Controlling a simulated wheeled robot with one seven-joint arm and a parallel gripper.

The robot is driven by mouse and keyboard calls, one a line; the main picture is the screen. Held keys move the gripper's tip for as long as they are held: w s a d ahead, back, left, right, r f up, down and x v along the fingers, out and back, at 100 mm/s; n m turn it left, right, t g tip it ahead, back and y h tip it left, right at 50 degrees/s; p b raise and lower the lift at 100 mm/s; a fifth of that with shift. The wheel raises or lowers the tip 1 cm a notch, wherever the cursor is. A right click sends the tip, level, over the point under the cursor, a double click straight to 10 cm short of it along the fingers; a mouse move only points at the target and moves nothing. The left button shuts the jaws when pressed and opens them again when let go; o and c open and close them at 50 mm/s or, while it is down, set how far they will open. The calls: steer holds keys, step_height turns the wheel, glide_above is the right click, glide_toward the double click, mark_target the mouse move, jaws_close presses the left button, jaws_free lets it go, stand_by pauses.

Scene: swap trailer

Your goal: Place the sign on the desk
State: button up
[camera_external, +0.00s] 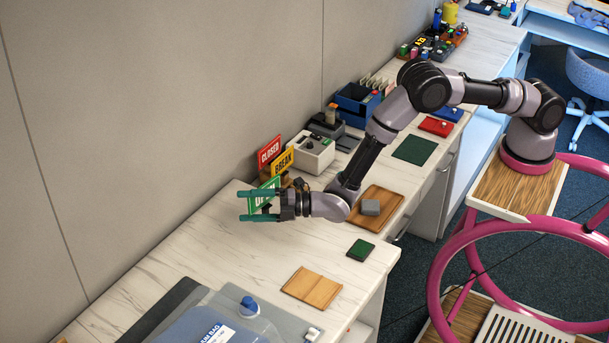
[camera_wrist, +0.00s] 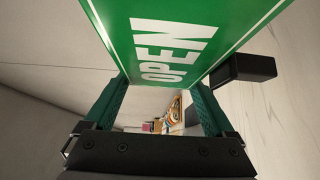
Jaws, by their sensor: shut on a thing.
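A green OPEN sign (camera_external: 265,190) is held by my gripper (camera_external: 258,205), whose green fingers are shut on it above the desk. The sign (camera_wrist: 180,40) fills the upper part of the wrist view, with white letters and a white border, and my fingers (camera_wrist: 160,105) are on both sides of it. The white wood-grain desk (camera_external: 215,245) lies below. A red CLOSED sign (camera_external: 269,151) and a yellow BREAK sign (camera_external: 283,161) stand by the wall behind my gripper. I cannot tell whether the green sign touches the desk.
A light device (camera_external: 311,152) stands right behind my wrist. A wooden tray (camera_external: 385,205) with a grey block, a green pad (camera_external: 361,249) and a wooden board (camera_external: 312,287) lie on the desk. An airbag (camera_external: 205,332) lies at the front. The desk left of my gripper is clear.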

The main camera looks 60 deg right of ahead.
steer(key=w+d+f+n+g+y, duration=0.1)
steer(key=d+f, duration=0.2)
steer(key=d, duration=1.1)
steer(key=w+d+f+y, duration=0.1)
steer(key=d+f, duration=0.2)
steer(key=d, duration=1.1)
steer(key=f, duration=1)
steer(key=shift+d, duration=0.2)
steer(key=shift+f, duration=0.15)
steer(key=o, duration=1.2)
steer(key=shift+r, duration=0.2)
steer(key=v, duration=0.7)
steer(key=shift+s+d+r, duration=0.15)
